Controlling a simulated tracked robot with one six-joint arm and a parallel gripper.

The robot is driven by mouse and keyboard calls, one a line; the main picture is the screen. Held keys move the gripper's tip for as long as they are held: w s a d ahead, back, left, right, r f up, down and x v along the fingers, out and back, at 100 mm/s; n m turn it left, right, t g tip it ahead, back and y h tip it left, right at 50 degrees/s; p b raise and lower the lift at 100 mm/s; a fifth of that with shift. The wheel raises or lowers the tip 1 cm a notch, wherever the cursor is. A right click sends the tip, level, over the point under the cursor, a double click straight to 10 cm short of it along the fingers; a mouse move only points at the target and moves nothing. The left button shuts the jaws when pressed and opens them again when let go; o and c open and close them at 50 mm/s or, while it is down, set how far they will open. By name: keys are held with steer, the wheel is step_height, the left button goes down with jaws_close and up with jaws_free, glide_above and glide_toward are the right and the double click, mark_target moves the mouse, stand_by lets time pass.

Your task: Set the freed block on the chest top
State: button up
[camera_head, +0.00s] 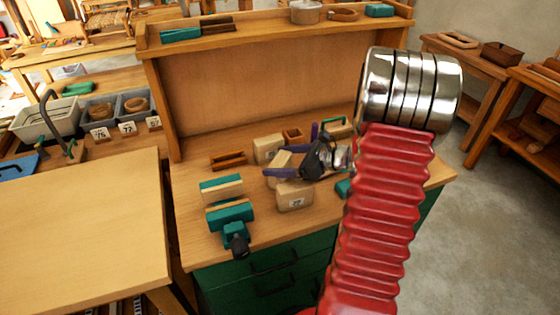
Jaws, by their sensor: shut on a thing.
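The chest (195,238) has a wooden top and green drawers. My gripper (277,161), black with purple fingers, is over the chest top and points left. It is shut on a small pale wooden block (282,162). The fingers partly hide this block, and I cannot tell whether it touches the top. A tan block with a number label (295,196) stands just in front of my gripper. Another tan block (267,147) stands just behind it.
A green vise (231,213) with pale wood in it sits at the chest's front left. A small brown tray (228,161) lies behind it. A raised shelf (270,35) closes off the back. Bare top shows between the vise and the labelled block.

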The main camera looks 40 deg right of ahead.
steer(key=o, duration=1.2)
steer(key=v, duration=1.2)
